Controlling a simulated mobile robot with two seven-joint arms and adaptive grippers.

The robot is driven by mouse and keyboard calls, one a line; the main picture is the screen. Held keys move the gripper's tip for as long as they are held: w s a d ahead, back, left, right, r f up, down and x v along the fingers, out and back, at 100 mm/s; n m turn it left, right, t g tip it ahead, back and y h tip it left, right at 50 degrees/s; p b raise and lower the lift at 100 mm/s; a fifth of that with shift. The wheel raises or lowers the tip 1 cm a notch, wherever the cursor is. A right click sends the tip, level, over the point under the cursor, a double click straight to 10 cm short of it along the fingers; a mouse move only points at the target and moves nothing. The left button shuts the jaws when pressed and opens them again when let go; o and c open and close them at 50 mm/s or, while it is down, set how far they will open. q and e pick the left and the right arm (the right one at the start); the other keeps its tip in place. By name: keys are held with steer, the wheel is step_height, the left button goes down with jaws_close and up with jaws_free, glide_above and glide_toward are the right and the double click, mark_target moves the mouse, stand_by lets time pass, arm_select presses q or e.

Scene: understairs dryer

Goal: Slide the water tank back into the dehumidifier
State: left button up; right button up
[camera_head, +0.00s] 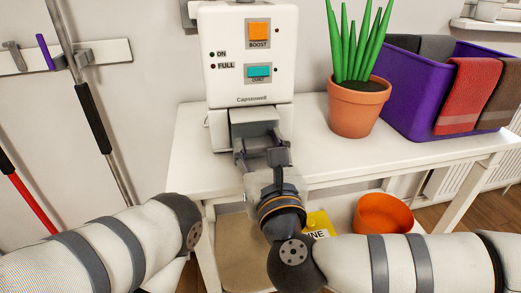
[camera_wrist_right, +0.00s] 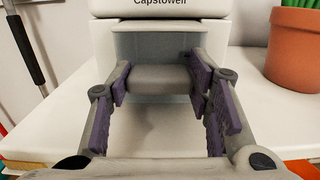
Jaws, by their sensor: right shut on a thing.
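The white dehumidifier (camera_head: 232,75), with orange and teal buttons, stands upright on the white table. Its lower front has an open recess, which also shows in the right wrist view (camera_wrist_right: 160,42). The water tank (camera_wrist_right: 160,78) shows as a grey piece at this recess, with a pale, see-through-looking area below it. How far it sits inside is hard to tell. My right gripper (camera_head: 262,150) is in front of the recess, its purple-padded fingers (camera_wrist_right: 162,95) on either side of the tank, shut on it. My left arm is at the lower left; its gripper is not visible.
A potted plant (camera_head: 355,107) and a purple bin (camera_head: 408,95) with towels stand to the right on the table (camera_head: 190,165). An orange bowl (camera_head: 384,213) and a yellow item (camera_head: 319,223) are below. Poles hang from a wall rack (camera_head: 100,54) at left.

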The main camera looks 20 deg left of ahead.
steer(key=shift+b+x, duration=1.05)
steer(key=shift+x, duration=1.05)
steer(key=o, duration=1.4)
steer(key=shift+c, duration=0.2)
steer(key=shift+f, duration=0.1)
steer(key=v, duration=1.2)
